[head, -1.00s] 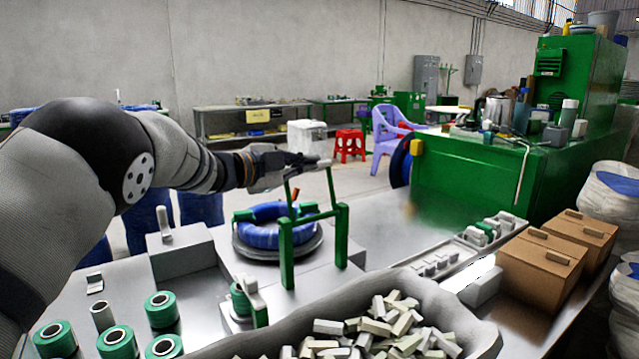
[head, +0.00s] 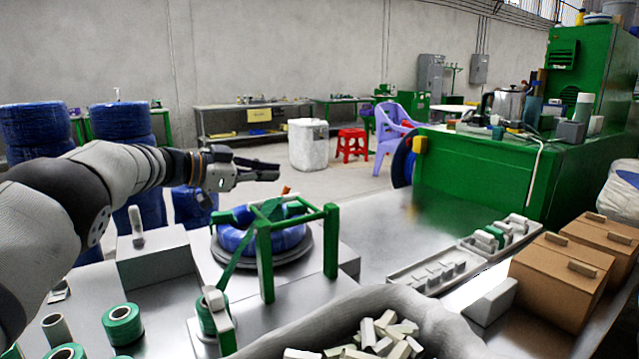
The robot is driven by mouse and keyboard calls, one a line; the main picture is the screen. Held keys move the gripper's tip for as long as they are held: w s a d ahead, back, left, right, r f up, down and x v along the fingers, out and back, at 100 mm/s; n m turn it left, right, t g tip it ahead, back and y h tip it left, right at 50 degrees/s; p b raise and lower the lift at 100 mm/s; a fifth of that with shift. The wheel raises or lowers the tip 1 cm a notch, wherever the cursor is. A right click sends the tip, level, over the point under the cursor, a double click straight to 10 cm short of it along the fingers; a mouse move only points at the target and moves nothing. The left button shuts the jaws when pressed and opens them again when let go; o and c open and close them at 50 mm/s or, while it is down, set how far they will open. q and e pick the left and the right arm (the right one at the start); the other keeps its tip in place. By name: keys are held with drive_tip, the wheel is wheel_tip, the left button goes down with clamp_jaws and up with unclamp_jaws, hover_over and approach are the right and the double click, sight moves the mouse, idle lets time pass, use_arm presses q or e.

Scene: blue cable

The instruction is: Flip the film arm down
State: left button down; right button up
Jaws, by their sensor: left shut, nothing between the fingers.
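The green film frame (head: 331,240) stands upright on the bench in the middle of the head view. The film arm (head: 270,209), with a pale bar at its end, lies low behind the frame's top, over the blue cable coil (head: 236,240). A green film strip runs up to it from the film roll (head: 207,315). The coil sits on a round grey turntable (head: 301,257). My left gripper (head: 276,172) is shut and empty, just above and left of the arm's pale bar, apparently apart from it. My right gripper is not in view.
A grey bin of pale blocks (head: 388,330) is in front. Green rolls (head: 122,324) stand at front left. A grey box with a lever (head: 155,259) is left of the turntable. Trays (head: 432,277) and cardboard boxes (head: 560,275) are at right. Bare bench lies behind the trays.

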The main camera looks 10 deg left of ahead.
use_arm(q)
drive_tip(key=shift+w+a+f+b, duration=0.2)
drive_tip(key=shift+a+f+b, duration=0.05)
drive_tip(key=shift+f, duration=0.35)
drive_tip(key=shift+w+a+f+b, duration=0.15)
drive_tip(key=shift+a+f+b, duration=0.1)
drive_tip(key=shift+f, duration=0.3)
drive_tip(key=shift+w+a+f+b, duration=0.2)
drive_tip(key=shift+a+f, duration=0.05)
drive_tip(key=shift+f, duration=0.35)
drive_tip(key=v, duration=1.2)
drive_tip(key=shift+s+f, duration=0.15)
drive_tip(key=shift+f, duration=0.05)
